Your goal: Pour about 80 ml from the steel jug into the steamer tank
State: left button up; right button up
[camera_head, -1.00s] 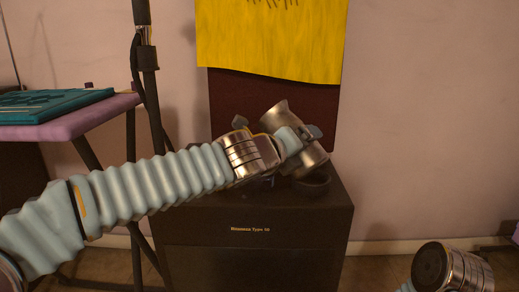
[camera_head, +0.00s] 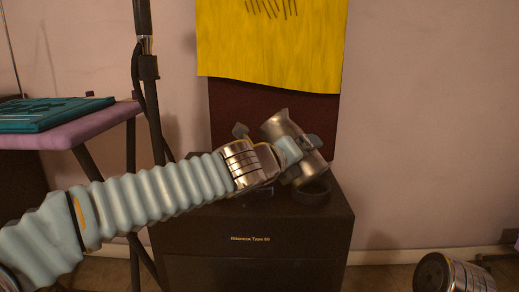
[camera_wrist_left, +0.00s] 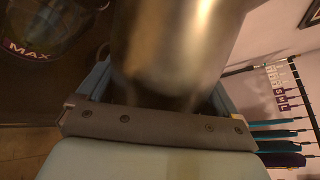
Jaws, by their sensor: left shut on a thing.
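The steel jug (camera_head: 281,126) is in the head view above the black cabinet, tilted well off upright, its upper end leaning left. My left gripper (camera_head: 300,148) is shut on its body. The jug (camera_wrist_left: 175,45) fills the upper middle of the left wrist view, blurred, between my left fingers (camera_wrist_left: 160,95). A dark round vessel (camera_head: 313,191), seemingly the steamer tank, sits just below the jug's lower right end. A dark round part marked MAX (camera_wrist_left: 35,50) shows at the left wrist view's upper left. No liquid stream is visible. My right gripper's fingers are out of frame.
The black cabinet (camera_head: 252,256) stands under the jug. A purple-edged table (camera_head: 75,133) with a teal tray (camera_head: 50,113) is at left. A dark stand pole (camera_head: 152,95) rises beside it. A yellow and maroon hanging (camera_head: 270,45) is behind. Part of my right arm shows at lower right.

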aim_at(297, 180)
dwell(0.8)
pick_arm(q)
jog(key=f+m+b, duration=0.1)
jog(key=b, duration=0.1)
jog(key=shift+a+f+t+b, duration=0.1)
jog(key=shift+t+b, duration=0.2)
jog(key=shift+b, duration=0.05)
jog(key=shift+w+m, duration=0.1)
jog(key=shift+m, duration=0.3)
jog(key=shift+f+m, duration=0.25)
jog(key=shift+m, duration=0.05)
jog(key=shift+f+m+t+y, duration=0.3)
jog(key=shift+f+m, duration=0.2)
jog(key=shift+f, duration=1.3)
jog(key=shift+s+d+f, duration=0.2)
jog(key=shift+d+f, duration=0.05)
jog(key=m, duration=0.1)
jog(key=r+m, duration=0.1)
jog(key=r+m+t, duration=0.1)
jog(key=shift+s+d+r, duration=0.2)
jog(key=shift+s+d, duration=0.1)
jog(key=shift+f+m+t, duration=0.3)
jog(key=shift+m+t, duration=0.1)
jog(key=shift+m, duration=0.7)
